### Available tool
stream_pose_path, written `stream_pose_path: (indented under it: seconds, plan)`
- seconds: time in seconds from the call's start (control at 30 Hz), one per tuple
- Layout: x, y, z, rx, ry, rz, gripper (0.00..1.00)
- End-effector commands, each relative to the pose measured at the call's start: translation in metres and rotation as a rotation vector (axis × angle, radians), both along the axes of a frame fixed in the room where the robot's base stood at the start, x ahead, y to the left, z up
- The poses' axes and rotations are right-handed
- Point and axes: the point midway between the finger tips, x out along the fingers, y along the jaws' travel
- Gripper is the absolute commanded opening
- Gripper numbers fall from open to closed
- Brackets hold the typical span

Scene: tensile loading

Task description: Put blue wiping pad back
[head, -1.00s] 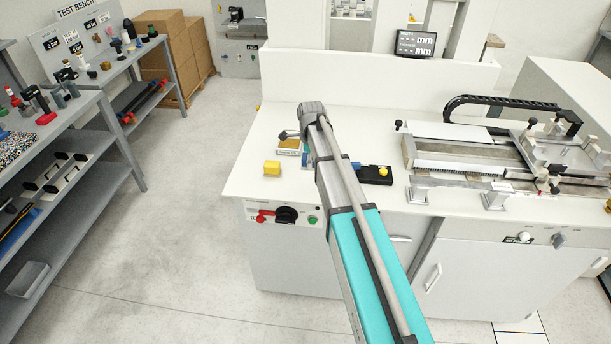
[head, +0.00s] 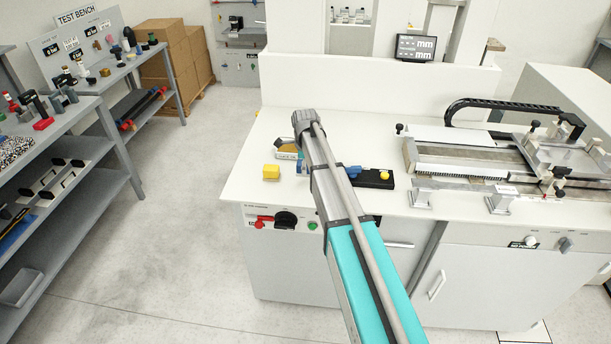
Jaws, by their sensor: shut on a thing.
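My arm reaches up from the bottom of the head view to the machine's white worktop, its grey wrist (head: 306,120) above the left part.
A yellow block (head: 271,172) sits near the worktop's (head: 250,187) front left edge. A testing fixture (head: 470,160) with clamps and a black cable chain fills the right side. Red and black switches (head: 286,219) are on the front panel. Loaded shelves (head: 95,135) stand at the left.

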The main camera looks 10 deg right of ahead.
Motion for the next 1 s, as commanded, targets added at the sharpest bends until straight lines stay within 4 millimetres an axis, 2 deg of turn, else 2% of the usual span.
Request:
stream_pose_path:
  seconds: [0.1, 0.33, 0.97, 1.0]
  plan:
    - [0.003, 0.001, -0.014, 0.000, 0.000, 0.000, 0.11]
    - [0.003, 0.001, -0.031, 0.000, 0.000, 0.000, 0.11]
    - [0.002, 0.001, -0.038, 0.000, 0.000, 0.001, 0.11]
    - [0.002, 0.001, -0.036, 0.000, 0.000, 0.001, 0.63]
